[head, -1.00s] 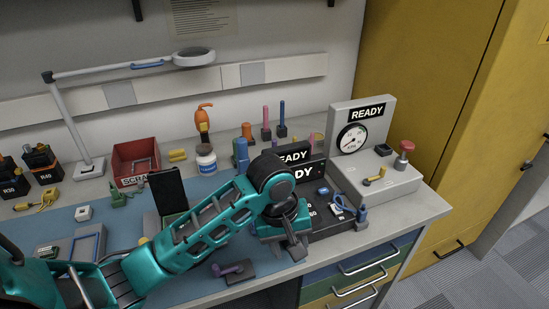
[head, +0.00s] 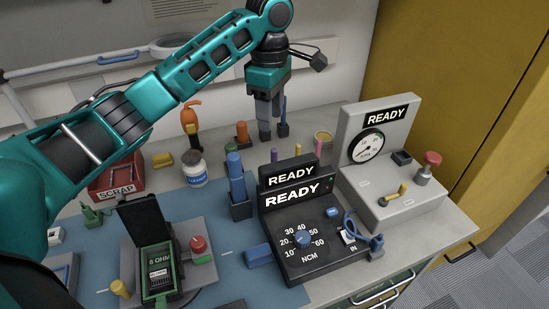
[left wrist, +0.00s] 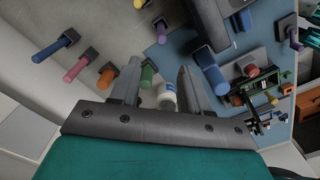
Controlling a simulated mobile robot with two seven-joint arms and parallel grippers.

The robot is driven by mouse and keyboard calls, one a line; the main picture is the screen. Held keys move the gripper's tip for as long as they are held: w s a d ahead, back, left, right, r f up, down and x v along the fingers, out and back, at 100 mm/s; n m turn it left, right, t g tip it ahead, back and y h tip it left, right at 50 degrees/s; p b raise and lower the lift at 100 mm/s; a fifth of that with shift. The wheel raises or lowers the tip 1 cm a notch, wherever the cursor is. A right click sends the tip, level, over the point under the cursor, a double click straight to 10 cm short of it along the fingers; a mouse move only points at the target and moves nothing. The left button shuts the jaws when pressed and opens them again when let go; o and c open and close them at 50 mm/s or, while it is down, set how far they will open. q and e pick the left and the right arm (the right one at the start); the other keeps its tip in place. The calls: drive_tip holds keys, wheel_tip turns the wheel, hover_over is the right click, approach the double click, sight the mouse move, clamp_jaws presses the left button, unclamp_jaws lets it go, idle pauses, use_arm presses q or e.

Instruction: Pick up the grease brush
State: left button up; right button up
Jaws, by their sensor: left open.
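I cannot tell for certain which upright handle is the grease brush. In the head view, a blue handle (head: 284,108) stands in a dark holder at the back, just right of my left gripper (head: 269,122). An orange handle (head: 242,132) stands left of the gripper. The left gripper is open, empty and pointing down. In the left wrist view, the gripper (left wrist: 158,74) has a green handle (left wrist: 147,76) showing between its spread fingers. Orange (left wrist: 106,76), pink (left wrist: 76,69) and blue (left wrist: 54,49) handles are left of it. My right gripper is out of view.
A black READY tester (head: 315,245) and a grey gauge box (head: 385,190) stand at the right.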

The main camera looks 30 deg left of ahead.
sight(274, 149)
use_arm(q)
wheel_tip(274, 149, down, 7)
drive_tip(key=shift+s+d+f, duration=0.1)
drive_tip(key=shift+f, duration=0.05)
drive_tip(key=shift+d+f, duration=0.2)
drive_tip(key=shift+f, duration=1.15)
drive_tip(key=shift+d+f, duration=0.15)
drive_tip(key=shift+f, duration=1.2)
drive_tip(key=shift+c, duration=0.4)
clamp_jaws()
